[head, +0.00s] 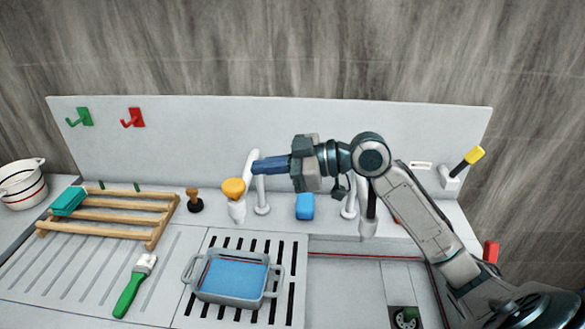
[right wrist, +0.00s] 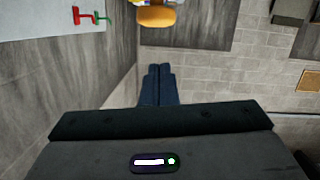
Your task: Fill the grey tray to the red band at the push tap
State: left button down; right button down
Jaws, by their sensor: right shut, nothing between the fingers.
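The grey tray (head: 229,299) stands on the slotted drain grid, under the push tap. Blue water covers its floor; a thin reddish line shows at its inner left side, and I cannot tell the exact level against it. The push tap (head: 237,210) has an orange knob (head: 233,187) on top, also in the right wrist view (right wrist: 157,15). No stream shows below its spout. My right gripper (head: 256,167) is shut and empty, just right of and slightly above the knob, apart from it. Its fingertips show in the right wrist view (right wrist: 159,68). My left gripper is out of view.
A wooden rack (head: 110,217) with a teal block (head: 68,201) stands left. A green-handled brush (head: 131,290) lies left of the tray. A blue block (head: 304,206) sits behind, right of the tap. A yellow-handled lever (head: 468,162) is far right. A striped bowl (head: 20,185) stands far left.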

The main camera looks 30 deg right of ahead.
jog(key=shift+b+v, duration=1.5)
jog(key=shift+v, duration=1.15)
jog(key=shift+s+a+r, duration=0.1)
jog(key=shift+s, duration=0.05)
